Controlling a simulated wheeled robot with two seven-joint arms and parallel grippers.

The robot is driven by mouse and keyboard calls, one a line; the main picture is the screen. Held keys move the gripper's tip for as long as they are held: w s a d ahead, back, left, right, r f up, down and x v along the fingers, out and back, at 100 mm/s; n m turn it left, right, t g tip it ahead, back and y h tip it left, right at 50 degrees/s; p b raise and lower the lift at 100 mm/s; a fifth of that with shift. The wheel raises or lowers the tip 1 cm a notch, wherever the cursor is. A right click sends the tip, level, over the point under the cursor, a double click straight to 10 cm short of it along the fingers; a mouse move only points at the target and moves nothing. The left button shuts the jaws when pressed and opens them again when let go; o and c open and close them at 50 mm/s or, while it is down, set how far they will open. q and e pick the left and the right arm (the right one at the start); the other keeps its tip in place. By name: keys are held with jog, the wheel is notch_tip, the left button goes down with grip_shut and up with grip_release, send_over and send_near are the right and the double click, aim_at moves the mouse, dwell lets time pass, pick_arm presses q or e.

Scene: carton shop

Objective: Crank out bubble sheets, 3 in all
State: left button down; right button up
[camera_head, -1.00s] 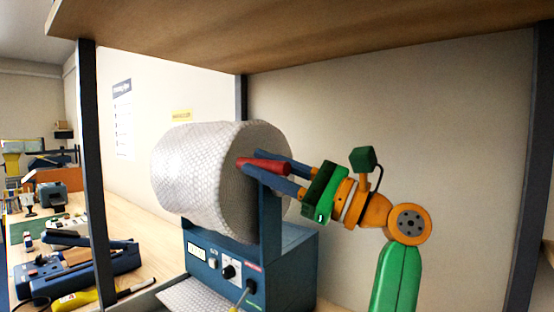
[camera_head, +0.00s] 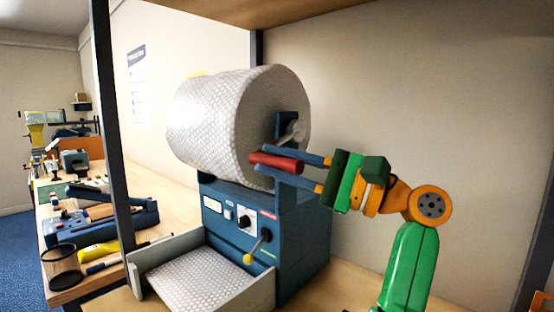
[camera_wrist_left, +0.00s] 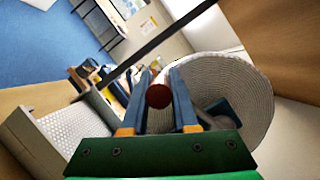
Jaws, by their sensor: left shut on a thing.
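A large roll of bubble wrap (camera_head: 205,118) sits on a blue dispenser machine (camera_head: 305,255). A crank on the roll's right end has a pale hub (camera_head: 297,130) and a red handle (camera_head: 275,161). My left gripper (camera_head: 264,158) is shut on the red handle, which is below the hub. In the left wrist view the handle (camera_wrist_left: 159,96) shows end-on between the two blue fingers. Bubble sheet (camera_head: 197,277) lies in the grey tray (camera_head: 266,288) at the machine's front; I cannot tell how many layers. My right gripper is not in view.
A dark shelf post (camera_head: 112,130) stands at left, and a wooden shelf (camera_head: 225,10) hangs above. Tools and a mesh cup (camera_head: 63,268) crowd the left bench.

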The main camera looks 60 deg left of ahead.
pick_arm(q)
jog(key=shift+w+f, duration=0.1)
jog(key=shift+f, duration=0.25)
